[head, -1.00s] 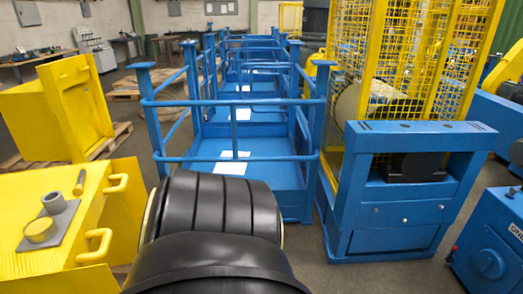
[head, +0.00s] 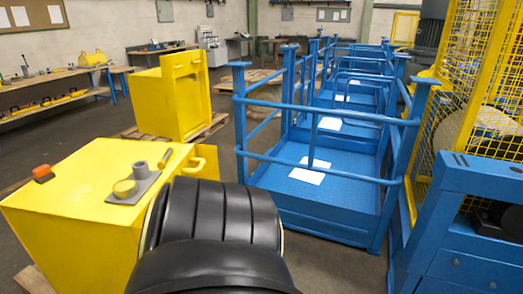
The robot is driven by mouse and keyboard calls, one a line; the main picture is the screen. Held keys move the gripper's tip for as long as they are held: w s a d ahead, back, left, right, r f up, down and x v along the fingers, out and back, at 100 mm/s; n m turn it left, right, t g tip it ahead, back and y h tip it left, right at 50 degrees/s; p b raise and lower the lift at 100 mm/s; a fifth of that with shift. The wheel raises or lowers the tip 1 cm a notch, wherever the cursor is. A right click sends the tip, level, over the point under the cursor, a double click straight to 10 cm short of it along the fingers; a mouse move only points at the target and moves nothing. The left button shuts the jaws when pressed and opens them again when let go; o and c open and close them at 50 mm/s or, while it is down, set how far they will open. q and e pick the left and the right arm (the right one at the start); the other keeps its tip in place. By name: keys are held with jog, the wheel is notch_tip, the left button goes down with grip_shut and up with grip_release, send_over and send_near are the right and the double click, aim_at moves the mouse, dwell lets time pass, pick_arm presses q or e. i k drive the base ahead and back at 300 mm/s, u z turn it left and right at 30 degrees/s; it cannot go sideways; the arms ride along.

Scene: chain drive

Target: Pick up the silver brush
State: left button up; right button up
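No clearly silver brush shows in the head view. A small tan, stick-like thing (head: 165,158) lies on top of the near yellow cabinet (head: 75,205), beside a grey plate (head: 124,196). It is too small to tell whether it is a brush. A grey cup-like piece (head: 141,169) and a round yellow piece (head: 124,188) sit on the plate. A small orange block with a dark underside (head: 42,173) lies at the cabinet's left edge. Neither of my grippers is in view.
A second yellow cabinet (head: 182,100) stands on a pallet behind. Blue railed platforms (head: 330,205) stand to the right, then a blue frame (head: 470,225) with yellow mesh guarding (head: 475,80). A workbench (head: 40,85) lines the left wall. Grey floor shows between.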

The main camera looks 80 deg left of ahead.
aim_at(161, 165)
jog(key=u, duration=2.2)
jog(key=i, duration=3.2)
jog(key=u, duration=1.45)
jog(key=i, duration=0.25)
jog(key=u, duration=0.4)
